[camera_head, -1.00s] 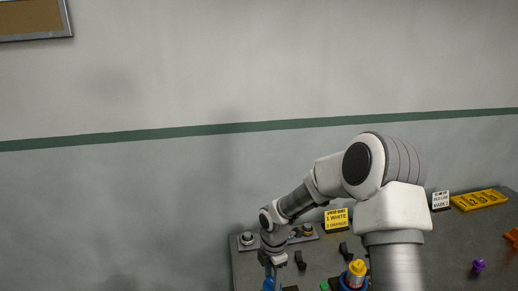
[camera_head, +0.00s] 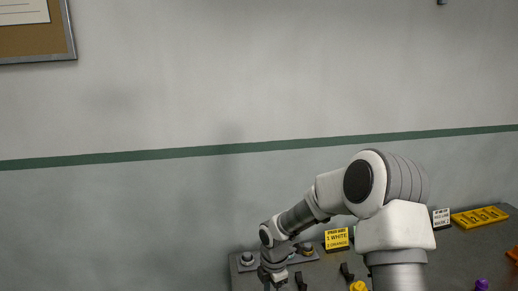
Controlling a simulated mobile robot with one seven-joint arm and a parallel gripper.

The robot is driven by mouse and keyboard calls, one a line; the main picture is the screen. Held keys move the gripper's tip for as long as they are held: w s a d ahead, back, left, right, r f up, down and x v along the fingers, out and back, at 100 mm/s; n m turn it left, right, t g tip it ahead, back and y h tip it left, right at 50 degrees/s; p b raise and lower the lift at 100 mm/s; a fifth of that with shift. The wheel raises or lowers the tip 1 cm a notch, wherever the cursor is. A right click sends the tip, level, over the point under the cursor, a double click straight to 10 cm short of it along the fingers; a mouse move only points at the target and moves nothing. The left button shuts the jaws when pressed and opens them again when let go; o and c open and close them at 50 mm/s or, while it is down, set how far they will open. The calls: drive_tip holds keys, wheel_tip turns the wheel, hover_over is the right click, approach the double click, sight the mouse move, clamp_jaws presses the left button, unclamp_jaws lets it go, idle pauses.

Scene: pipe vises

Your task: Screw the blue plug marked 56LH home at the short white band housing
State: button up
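My gripper (camera_head: 272,284) is at the bottom edge of the picture, over the left part of the dark bench. Its fingertips are cut off, so I cannot tell whether it is open or shut. The blue plug is not in view now.
On the dark bench (camera_head: 440,262) stand a yellow sign (camera_head: 337,240) reading "1 WHITE, 2 ORANGE", a white sign (camera_head: 441,218) and a yellow tray (camera_head: 480,215). Black clips (camera_head: 346,271), a yellow top (camera_head: 358,286) and a purple piece (camera_head: 481,285) lie near the bottom edge.

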drive_tip(key=m+b, duration=0.2)
drive_tip(key=m, duration=0.2)
drive_tip(key=shift+f, duration=0.2)
drive_tip(key=m+b, duration=0.2)
drive_tip(key=m, duration=0.2)
drive_tip(key=shift+m, duration=0.3)
drive_tip(key=m+b, duration=0.1)
drive_tip(key=m, duration=0.4)
drive_tip(key=shift+r+m, duration=0.15)
drive_tip(key=shift+m, duration=0.15)
drive_tip(key=m+b, duration=0.1)
drive_tip(key=m, duration=0.2)
drive_tip(key=shift+m+b, duration=0.3)
drive_tip(key=shift+m, duration=0.1)
drive_tip(key=m, duration=1.4)
drive_tip(key=shift+r+p, duration=0.15)
drive_tip(key=shift+p, duration=0.15)
drive_tip(key=m+p, duration=0.1)
drive_tip(key=m, duration=0.3)
